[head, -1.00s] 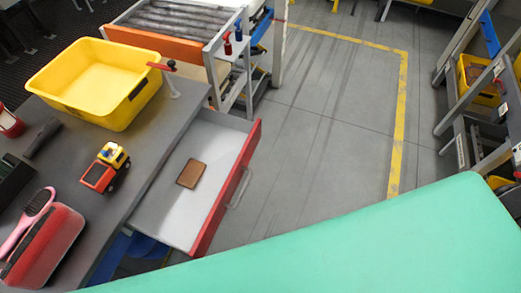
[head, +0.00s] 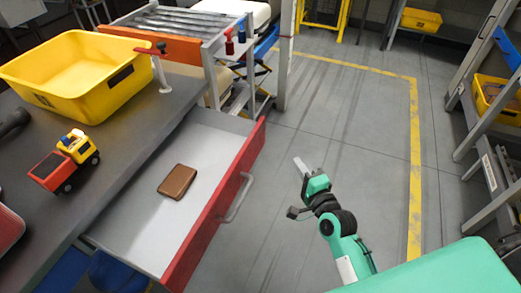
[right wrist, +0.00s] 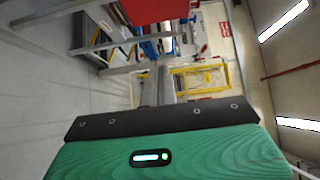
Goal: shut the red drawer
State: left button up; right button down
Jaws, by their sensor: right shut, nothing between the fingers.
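The red drawer (head: 213,210) is pulled out from under the grey worktop. Its red front faces right, with a pale bar handle (head: 237,199) on it. A brown wallet-like item (head: 177,182) lies flat on the drawer's white floor. My right gripper (head: 298,163) is shut and empty, out to the right of the drawer front and apart from the handle. In the right wrist view its fingers (right wrist: 158,88) point away from the camera, and a red panel, seemingly the drawer front, shows at the top. My left gripper is not in view.
A yellow bin (head: 85,75) and a toy truck (head: 65,162) stand on the worktop (head: 130,140). A roller conveyor (head: 180,25) stands beyond the drawer. Shelving with yellow bins is at right. The floor right of the drawer is open.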

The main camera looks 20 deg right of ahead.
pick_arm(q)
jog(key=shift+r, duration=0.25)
pick_arm(e)
jog(key=w+a, duration=0.4)
jog(key=w, duration=0.8)
jog(key=shift+w+a+r, duration=0.15)
jog(key=shift+a, duration=0.05)
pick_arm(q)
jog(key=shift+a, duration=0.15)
pick_arm(e)
jog(key=shift+w, duration=0.15)
